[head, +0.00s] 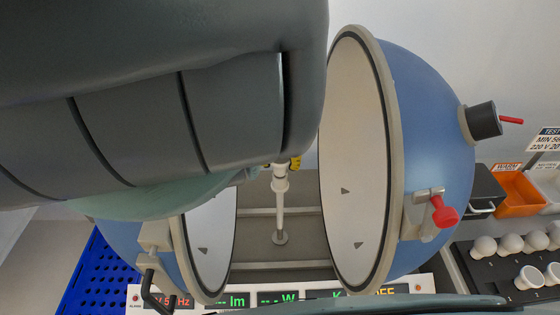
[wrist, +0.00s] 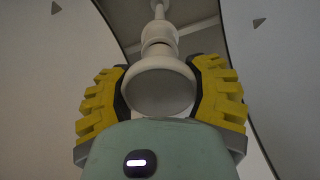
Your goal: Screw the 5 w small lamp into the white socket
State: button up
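In the wrist view a white small lamp (wrist: 158,92) sits between the yellow fingers of my gripper (wrist: 160,88), its round face toward the camera. The dark finger pads appear to touch it on both sides. Its far end lines up with the white socket (wrist: 160,33) on the post; I cannot tell how far it is seated. In the head view the white socket (head: 280,183) tops a white post between the open sphere halves. A yellow bit of my gripper (head: 295,163) shows beside it. My arm hides the lamp there. Its wattage is not readable.
The blue sphere's right half (head: 430,140) and left half (head: 205,245) stand close on either side. At right are a dark tray of several white lamps (head: 510,243), an orange bin (head: 520,196) and a black box (head: 484,190). A blue perforated crate (head: 92,275) is at lower left.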

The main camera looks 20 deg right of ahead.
jog(key=shift+c, duration=0.3)
jog(key=shift+s+r+m+p, duration=0.1)
jog(key=shift+m+p, duration=0.25)
jog(key=shift+m, duration=0.05)
jog(key=m+p, duration=0.1)
jog(key=m, duration=1.5)
jog(key=shift+m, duration=0.4)
jog(key=m, duration=0.5)
jog(key=shift+b, duration=0.3)
jog(key=o, duration=1.2)
